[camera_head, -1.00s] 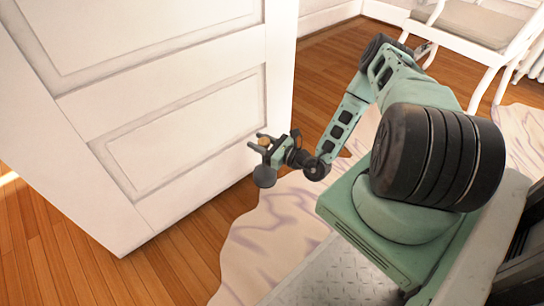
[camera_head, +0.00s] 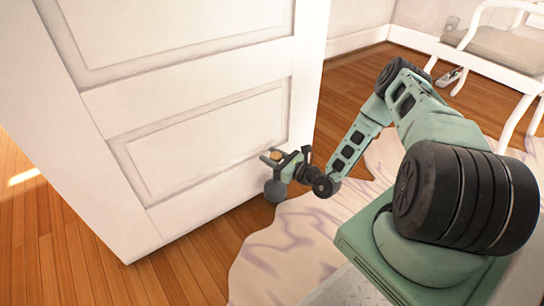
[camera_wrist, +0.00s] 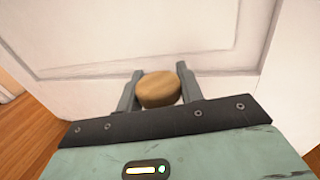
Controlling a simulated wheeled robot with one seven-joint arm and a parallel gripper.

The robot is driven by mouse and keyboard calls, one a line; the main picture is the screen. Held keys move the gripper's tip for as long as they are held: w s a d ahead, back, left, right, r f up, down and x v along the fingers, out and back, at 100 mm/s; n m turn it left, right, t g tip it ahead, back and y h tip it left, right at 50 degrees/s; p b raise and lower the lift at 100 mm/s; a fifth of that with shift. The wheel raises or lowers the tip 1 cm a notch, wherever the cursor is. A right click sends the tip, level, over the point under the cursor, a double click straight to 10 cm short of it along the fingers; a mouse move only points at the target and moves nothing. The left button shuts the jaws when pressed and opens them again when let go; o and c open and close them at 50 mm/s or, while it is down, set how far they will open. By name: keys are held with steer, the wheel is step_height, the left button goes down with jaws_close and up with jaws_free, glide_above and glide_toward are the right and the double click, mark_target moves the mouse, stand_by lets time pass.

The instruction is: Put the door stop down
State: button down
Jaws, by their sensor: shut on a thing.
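The door stop shows as a round tan piece (camera_wrist: 158,89) between the two fingers of my gripper (camera_wrist: 158,92) in the wrist view. My gripper is shut on it. In the head view the same tan piece (camera_head: 276,155) sits in my gripper (camera_head: 272,157), close in front of the lower part of a white door. A grey rounded piece (camera_head: 275,190) shows just below the gripper; I cannot tell whether it is part of the door stop or touches the floor. The fingers and wrist hide some of the door stop.
The white panelled door (camera_head: 205,105) stands upright at the left and centre. A pale rug (camera_head: 275,255) lies on the wooden floor (camera_head: 70,240). A white chair (camera_head: 485,55) stands at the back right. Bare floor shows at the lower left.

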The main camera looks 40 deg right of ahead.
steer(key=f+b, duration=0.4)
steer(key=shift+w, duration=0.25)
steer(key=shift+r, duration=0.2)
steer(key=c, duration=0.9)
jaws_free()
steer(key=shift+f, duration=0.25)
steer(key=shift+r, duration=0.1)
